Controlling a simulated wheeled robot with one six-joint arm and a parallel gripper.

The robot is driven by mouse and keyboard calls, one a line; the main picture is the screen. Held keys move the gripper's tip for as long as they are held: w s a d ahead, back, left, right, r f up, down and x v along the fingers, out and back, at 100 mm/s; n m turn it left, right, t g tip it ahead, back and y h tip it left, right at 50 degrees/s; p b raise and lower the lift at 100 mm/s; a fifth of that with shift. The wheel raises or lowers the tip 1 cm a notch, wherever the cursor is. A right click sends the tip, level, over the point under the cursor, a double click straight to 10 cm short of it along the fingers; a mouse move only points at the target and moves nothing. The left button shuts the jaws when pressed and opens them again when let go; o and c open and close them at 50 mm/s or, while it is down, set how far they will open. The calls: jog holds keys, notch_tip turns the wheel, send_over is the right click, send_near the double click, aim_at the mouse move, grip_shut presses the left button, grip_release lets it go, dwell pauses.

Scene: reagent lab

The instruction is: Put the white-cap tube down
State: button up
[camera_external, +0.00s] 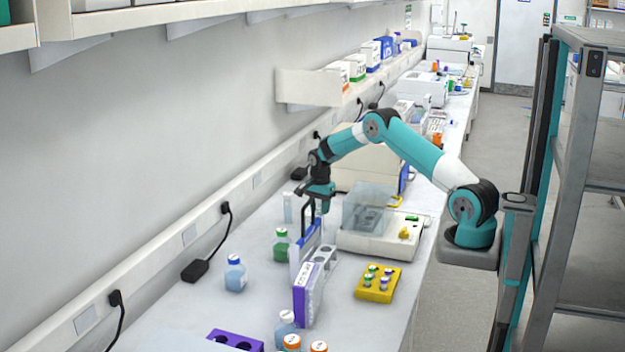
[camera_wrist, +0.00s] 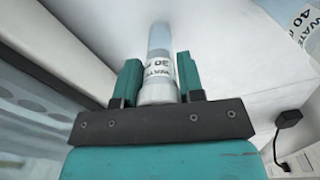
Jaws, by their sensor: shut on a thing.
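The white-cap tube (camera_wrist: 160,68) is clear, with a printed white label, and sits between the two green fingers of my gripper (camera_wrist: 158,78) in the wrist view. Its near end, next to the jaw bar, is whitish. The tube points away from the gripper. The held tube is too small to make out clearly there. Whether its far end touches anything cannot be told.
A green bottle (camera_external: 281,245) and a blue-capped bottle (camera_external: 236,274) stand left of the rack. A yellow tube block (camera_external: 378,284) and a balance (camera_external: 378,236) are to the right. Bare bench (camera_external: 200,305) lies at the left front.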

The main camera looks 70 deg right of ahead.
jog(key=shift+f, duration=0.2)
jog(key=o, duration=0.9)
jog(key=shift+r, duration=0.15)
